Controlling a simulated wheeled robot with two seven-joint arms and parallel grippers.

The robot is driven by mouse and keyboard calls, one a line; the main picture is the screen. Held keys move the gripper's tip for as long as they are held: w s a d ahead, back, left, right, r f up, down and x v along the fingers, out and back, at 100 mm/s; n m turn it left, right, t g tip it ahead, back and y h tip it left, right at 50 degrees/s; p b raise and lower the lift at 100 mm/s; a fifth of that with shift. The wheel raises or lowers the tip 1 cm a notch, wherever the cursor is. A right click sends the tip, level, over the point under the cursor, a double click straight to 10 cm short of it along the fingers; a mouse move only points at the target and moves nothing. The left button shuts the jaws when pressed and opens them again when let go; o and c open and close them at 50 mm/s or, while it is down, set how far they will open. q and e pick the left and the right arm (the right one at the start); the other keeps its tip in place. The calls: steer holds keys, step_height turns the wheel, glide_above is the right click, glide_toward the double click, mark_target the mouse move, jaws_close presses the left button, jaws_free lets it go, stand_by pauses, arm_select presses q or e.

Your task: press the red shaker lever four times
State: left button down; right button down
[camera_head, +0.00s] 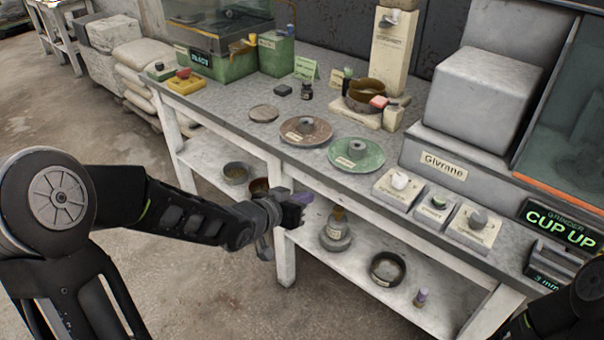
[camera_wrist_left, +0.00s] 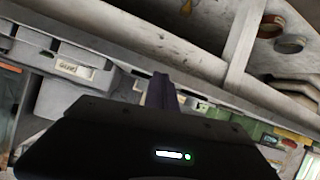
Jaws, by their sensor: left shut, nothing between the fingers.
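A small red block (camera_head: 378,102), which looks like the red shaker lever, sits beside a brown round sieve (camera_head: 364,95) on a pale base at the back of the bench. A second red piece (camera_head: 184,73) sits on a yellow block at the bench's far left; I cannot tell its function. My left gripper (camera_head: 300,198) is shut and empty, in front of the bench's front edge and well apart from both red pieces. Its purple fingers also show in the left wrist view (camera_wrist_left: 163,90). My right gripper is out of view.
The bench (camera_head: 235,118) holds a brown dish (camera_head: 306,131), a green dish (camera_head: 356,153) and several small labelled blocks at the front right. A grey machine (camera_head: 486,95) stands at the right. The lower shelf (camera_head: 330,262) holds bowls. Open floor lies left.

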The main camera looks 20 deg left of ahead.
arm_select(q)
steer(key=s+d+f+n+g+p, duration=0.15)
steer(key=s+d+f+g, duration=0.3)
steer(key=s+f, duration=0.6)
steer(key=s+d+f+n+g+p, duration=0.15)
steer(key=s+d+f+g, duration=0.3)
steer(key=s+f, duration=0.6)
steer(key=s+d+f+g, duration=0.2)
steer(key=s+d+f, duration=0.1)
steer(key=s+f, duration=0.4)
steer(key=shift+s+d+f+g, duration=0.35)
steer(key=shift+s+d+g, duration=0.05)
steer(key=shift+s, duration=0.3)
steer(key=shift+w, duration=0.1)
